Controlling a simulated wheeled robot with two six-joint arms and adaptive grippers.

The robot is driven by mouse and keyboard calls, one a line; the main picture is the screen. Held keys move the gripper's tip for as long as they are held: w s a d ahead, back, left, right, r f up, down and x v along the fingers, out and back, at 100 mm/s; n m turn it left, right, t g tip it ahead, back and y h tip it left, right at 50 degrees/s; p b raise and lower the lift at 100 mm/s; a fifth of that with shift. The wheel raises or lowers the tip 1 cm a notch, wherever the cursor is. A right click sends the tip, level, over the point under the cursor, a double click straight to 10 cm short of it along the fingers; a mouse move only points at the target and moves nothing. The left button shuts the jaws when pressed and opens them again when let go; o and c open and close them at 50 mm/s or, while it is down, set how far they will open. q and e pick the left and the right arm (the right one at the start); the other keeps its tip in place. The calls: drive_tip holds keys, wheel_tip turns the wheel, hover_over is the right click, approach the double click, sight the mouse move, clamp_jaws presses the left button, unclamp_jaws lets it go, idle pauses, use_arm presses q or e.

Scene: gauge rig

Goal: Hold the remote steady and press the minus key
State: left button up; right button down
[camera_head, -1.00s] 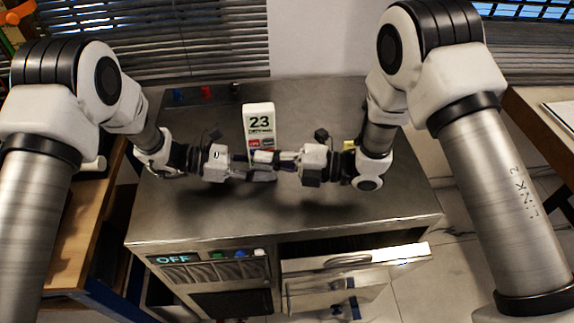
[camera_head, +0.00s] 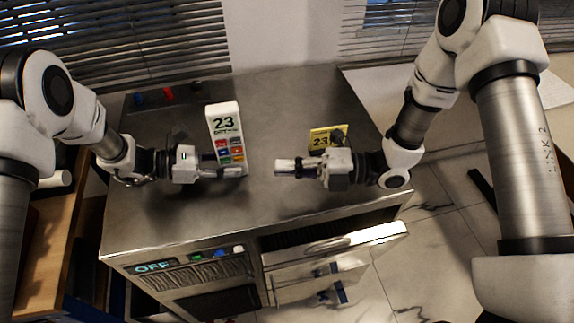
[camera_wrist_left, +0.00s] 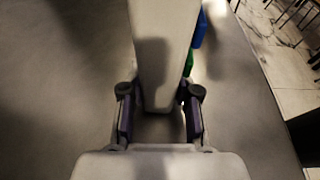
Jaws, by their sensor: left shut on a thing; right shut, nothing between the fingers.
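My left gripper (camera_head: 228,172) is shut on the lower part of the remote. In the left wrist view the remote (camera_wrist_left: 163,45) rises between the two fingers, with blue and green keys along its right edge. My right gripper (camera_head: 284,166) is shut and empty, apart to the right of the remote. Which key is the minus key is too small to tell.
A yellow card (camera_head: 321,138) marked 23 stands behind my right gripper. Small coloured pieces (camera_head: 168,95) sit at the back left of the metal cabinet top (camera_head: 285,95). The cabinet front has an OFF display (camera_head: 155,267) and an open drawer (camera_head: 335,244).

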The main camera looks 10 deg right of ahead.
use_arm(q)
drive_tip(key=o, duration=0.9)
drive_tip(key=shift+o, duration=0.2)
drive_tip(key=v, duration=1.2)
drive_tip(key=shift+r, duration=0.1)
